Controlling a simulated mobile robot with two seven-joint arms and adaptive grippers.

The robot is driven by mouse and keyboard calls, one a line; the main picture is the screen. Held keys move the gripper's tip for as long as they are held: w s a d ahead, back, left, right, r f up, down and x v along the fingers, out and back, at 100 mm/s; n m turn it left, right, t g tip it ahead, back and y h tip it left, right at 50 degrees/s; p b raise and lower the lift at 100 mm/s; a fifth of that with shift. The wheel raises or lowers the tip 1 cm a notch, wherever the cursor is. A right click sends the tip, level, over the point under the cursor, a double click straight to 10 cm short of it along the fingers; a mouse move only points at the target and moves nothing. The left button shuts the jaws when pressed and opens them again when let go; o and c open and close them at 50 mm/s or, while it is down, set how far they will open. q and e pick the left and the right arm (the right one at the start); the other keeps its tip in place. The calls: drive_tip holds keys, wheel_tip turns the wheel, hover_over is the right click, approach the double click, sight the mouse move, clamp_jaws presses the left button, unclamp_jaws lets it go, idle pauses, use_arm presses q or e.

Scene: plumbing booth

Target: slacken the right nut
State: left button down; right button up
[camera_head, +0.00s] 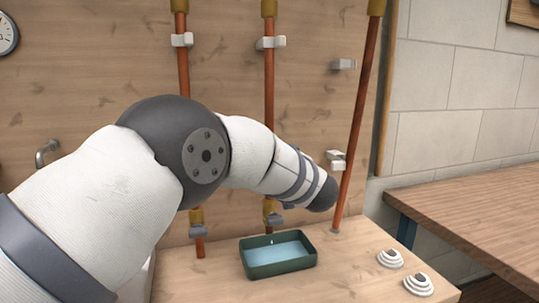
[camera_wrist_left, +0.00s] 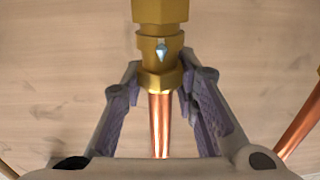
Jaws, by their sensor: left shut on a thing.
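In the left wrist view a brass hex nut (camera_wrist_left: 160,78) sits at the lower end of a brass fitting (camera_wrist_left: 160,12), with a copper pipe (camera_wrist_left: 160,125) below it. My left gripper (camera_wrist_left: 160,82) has its two purple-padded fingers on either side of the nut and is shut on it. A pale blue water drop (camera_wrist_left: 162,51) shows on the fitting just above the nut. In the head view my left arm reaches across the middle and hides the gripper and the gripped nut. My right gripper is in neither view.
A green tray (camera_head: 245,266) holding water stands on the wooden ledge below the pipes. A tilted copper pipe (camera_head: 360,125) stands at the right, left of two white ringed pieces (camera_head: 391,259). A wooden table (camera_head: 465,205) lies further right.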

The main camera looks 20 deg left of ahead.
use_arm(q)
drive_tip(key=c, duration=1.2)
unclamp_jaws()
drive_tip(key=shift+c, duration=0.2)
drive_tip(key=v, duration=1.2)
